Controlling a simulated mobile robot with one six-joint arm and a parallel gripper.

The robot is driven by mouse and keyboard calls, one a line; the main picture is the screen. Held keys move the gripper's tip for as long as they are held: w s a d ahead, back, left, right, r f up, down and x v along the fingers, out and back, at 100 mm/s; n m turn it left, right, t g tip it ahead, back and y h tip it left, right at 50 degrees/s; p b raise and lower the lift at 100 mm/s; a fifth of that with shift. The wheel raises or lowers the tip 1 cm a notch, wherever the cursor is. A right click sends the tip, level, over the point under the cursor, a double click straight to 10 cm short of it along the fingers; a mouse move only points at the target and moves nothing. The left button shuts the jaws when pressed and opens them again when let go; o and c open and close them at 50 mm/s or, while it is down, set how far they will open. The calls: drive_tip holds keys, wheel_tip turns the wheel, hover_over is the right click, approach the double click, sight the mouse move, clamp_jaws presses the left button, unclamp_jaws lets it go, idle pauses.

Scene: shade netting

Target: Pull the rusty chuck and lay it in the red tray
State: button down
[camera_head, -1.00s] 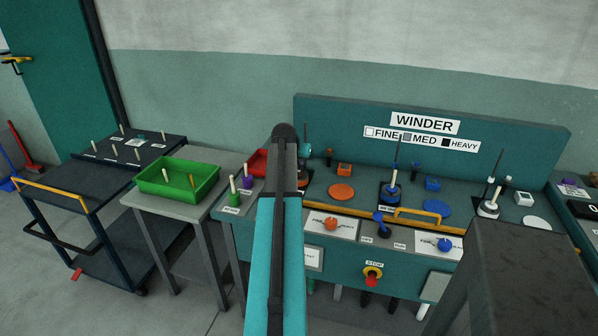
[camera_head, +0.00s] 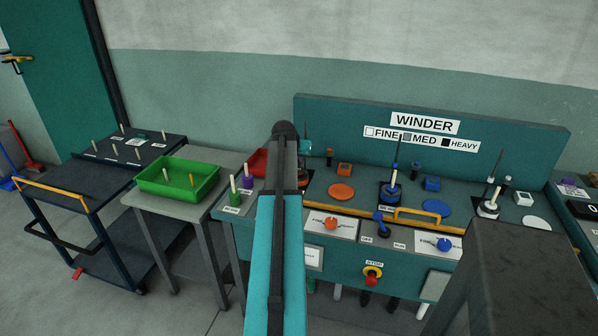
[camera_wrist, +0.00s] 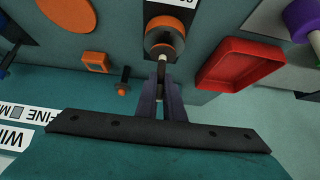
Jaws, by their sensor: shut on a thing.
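The rusty chuck (camera_wrist: 165,35), an orange-brown and black round piece with a pale and dark stem, is at the top middle of the wrist view, over a dark plate. My gripper (camera_wrist: 161,80) is shut on its stem. I cannot tell whether the chuck is still seated. The red tray (camera_wrist: 240,62) is to the right of the chuck in the wrist view and looks empty. In the head view, the red tray (camera_head: 258,163) is partly hidden behind my arm, which also hides most of the chuck and gripper.
An orange disc (camera_wrist: 68,12), a small orange box (camera_wrist: 95,62) and an orange-knobbed peg (camera_wrist: 122,88) stand left of the chuck. A purple-collared peg (camera_wrist: 302,20) is beyond the tray. The WINDER back panel (camera_head: 480,125) rises behind the bench. A green tray (camera_head: 205,190) stands left.

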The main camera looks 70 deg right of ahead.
sight(299, 171)
drive_tip(key=shift+r, duration=0.25)
drive_tip(key=shift+r+p, duration=1.35)
drive_tip(key=shift+r, duration=1.05)
drive_tip(key=shift+r+p, duration=1)
drive_tip(key=shift+r, duration=1.05)
